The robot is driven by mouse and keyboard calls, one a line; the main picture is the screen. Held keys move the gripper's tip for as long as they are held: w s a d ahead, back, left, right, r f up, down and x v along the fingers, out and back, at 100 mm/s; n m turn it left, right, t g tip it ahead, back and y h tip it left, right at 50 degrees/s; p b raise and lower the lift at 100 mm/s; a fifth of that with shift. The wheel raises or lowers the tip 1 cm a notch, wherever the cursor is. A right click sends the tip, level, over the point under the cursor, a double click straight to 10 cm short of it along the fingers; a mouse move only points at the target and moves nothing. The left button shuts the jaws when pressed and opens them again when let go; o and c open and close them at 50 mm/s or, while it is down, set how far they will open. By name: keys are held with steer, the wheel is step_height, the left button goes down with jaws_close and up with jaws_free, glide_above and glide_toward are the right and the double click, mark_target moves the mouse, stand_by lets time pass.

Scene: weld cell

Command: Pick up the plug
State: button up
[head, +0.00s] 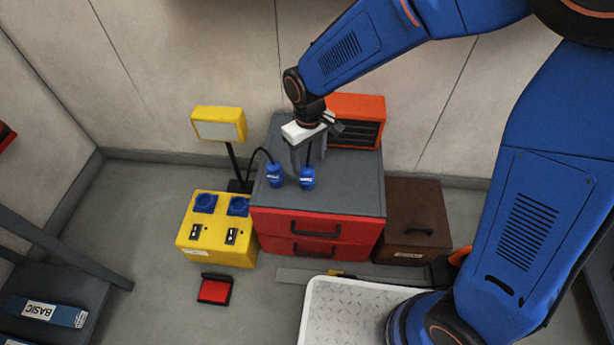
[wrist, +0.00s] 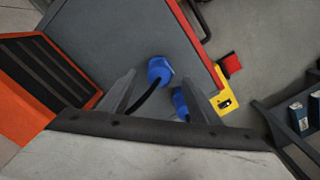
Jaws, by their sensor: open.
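Two blue plugs with black cables stand on the grey top of a red drawer cabinet (head: 347,190). In the head view, the left plug (head: 274,175) has a cable arching to the back left; the right plug (head: 307,179) is just below my gripper (head: 308,160). My gripper is open and empty, pointing down. In the wrist view, one plug (wrist: 160,70) shows between and beyond the fingertips (wrist: 158,88), its cable running down between the fingers. The other plug (wrist: 180,101) is partly hidden by the right finger. No contact with either plug is visible.
A yellow socket box (head: 205,238) and a yellow lamp (head: 219,125) are at left, a brown box (head: 414,215) at right. A white tray (head: 345,320) is in front.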

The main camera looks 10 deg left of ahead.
mark_target(307, 167)
steer(key=shift+w+a+f, duration=0.15)
steer(key=shift+f, duration=1.35)
steer(key=shift+w+a+f, duration=0.1)
steer(key=shift+f, duration=1.35)
steer(key=shift+c, duration=0.6)
steer(key=c, duration=1.2)
